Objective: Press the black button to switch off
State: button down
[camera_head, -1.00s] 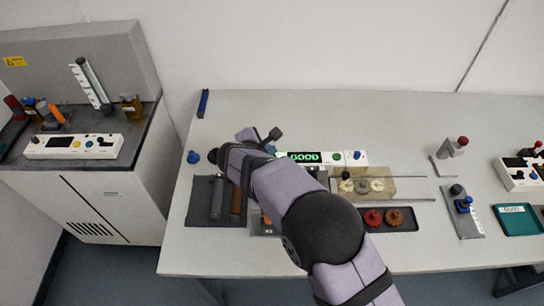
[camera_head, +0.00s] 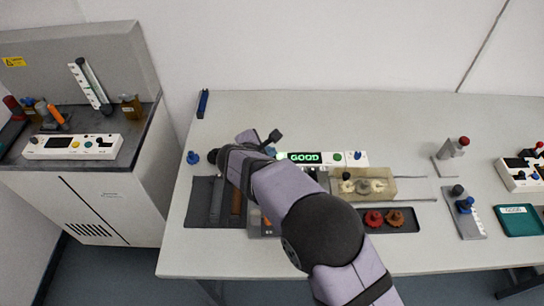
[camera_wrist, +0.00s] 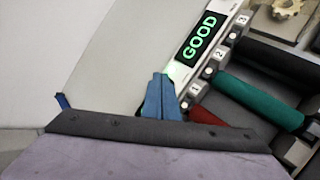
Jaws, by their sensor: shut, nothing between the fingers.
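A white control panel with a lit green "GOOD" display (camera_head: 305,157) stands on the bench. It also shows in the wrist view (camera_wrist: 200,38), with small knobs beside the labels 1, 2 and 3. A green button (camera_head: 337,156) and a blue one (camera_head: 357,155) are at its right end. No black button is clearly visible on this panel; its left end is hidden by my arm in the head view and by my fingers in the wrist view. My gripper (camera_wrist: 162,98) is shut and empty, its blue fingertips overlapping the panel's left end; contact cannot be told.
Green (camera_wrist: 262,100) and dark red cylinders lie close beside the panel. A tan block with gears (camera_head: 385,188) and a dark tray (camera_head: 400,221) are to its right. Another panel with dark and red knobs (camera_head: 510,180) stands far right.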

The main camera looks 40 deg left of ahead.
jog(key=shift+f, duration=0.25)
jog(key=shift+r, duration=0.1)
dwell(0.5)
jog(key=shift+r+p, duration=0.4)
jog(key=shift+r, duration=0.4)
jog(key=shift+r, duration=0.1)
jog(key=shift+r+p, duration=1.8)
jog(key=shift+r, duration=0.6)
